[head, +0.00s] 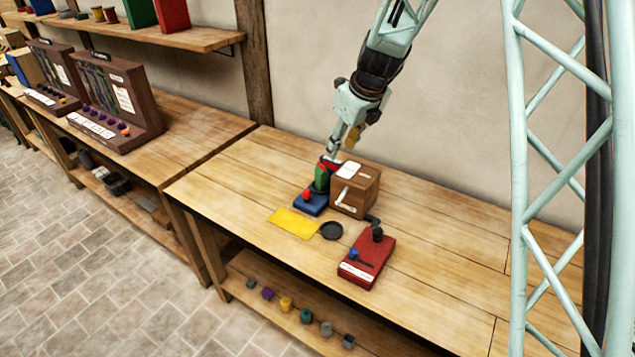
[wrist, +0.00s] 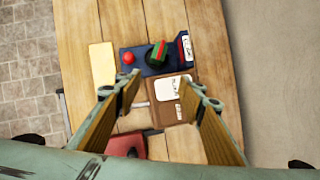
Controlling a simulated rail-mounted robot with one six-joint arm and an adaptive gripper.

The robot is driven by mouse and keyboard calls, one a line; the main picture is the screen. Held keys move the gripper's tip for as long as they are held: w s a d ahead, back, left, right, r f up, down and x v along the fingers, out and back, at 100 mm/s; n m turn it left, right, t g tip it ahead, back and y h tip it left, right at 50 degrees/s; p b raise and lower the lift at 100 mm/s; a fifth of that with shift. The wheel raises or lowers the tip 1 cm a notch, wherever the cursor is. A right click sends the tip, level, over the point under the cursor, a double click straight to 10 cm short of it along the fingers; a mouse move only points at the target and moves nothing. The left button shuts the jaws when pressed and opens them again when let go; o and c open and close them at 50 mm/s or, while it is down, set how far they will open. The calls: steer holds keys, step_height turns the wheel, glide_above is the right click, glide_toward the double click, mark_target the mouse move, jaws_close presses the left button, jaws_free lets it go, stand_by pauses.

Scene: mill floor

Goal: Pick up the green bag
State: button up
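A small green bag (head: 321,178) with a red stripe stands on a blue base (head: 311,205) beside a wooden box. In the wrist view the green bag (wrist: 157,54) is ahead of the fingers, near the middle of the blue base (wrist: 133,64). My gripper (head: 340,146) is above and behind the bag in the head view. In the wrist view my gripper (wrist: 164,88) has its two wooden-faced fingers wide apart with nothing between them. The bag's lower part is partly hidden in the head view.
A wooden box (head: 367,188) with a handle stands close right of the bag. A red knob (head: 307,195) sits on the blue base. A yellow sheet (head: 293,223), black dish (head: 331,231) and red device (head: 367,259) lie in front. The bench's right side is clear.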

steer(key=m, duration=0.2)
glide_toward(323, 172)
steer(key=r, duration=0.1)
steer(key=shift+s+d+r, duration=0.2)
steer(key=shift+s, duration=0.1)
steer(key=shift+b+x, duration=0.45)
steer(key=shift+x, duration=3.55)
steer(key=shift+f, duration=0.25)
steer(key=shift+b+x, duration=0.6)
steer(key=shift+x, duration=2.05)
steer(key=shift+w+a, duration=0.1)
steer(key=shift+a, duration=0.05)
steer(key=shift+c, duration=0.7)
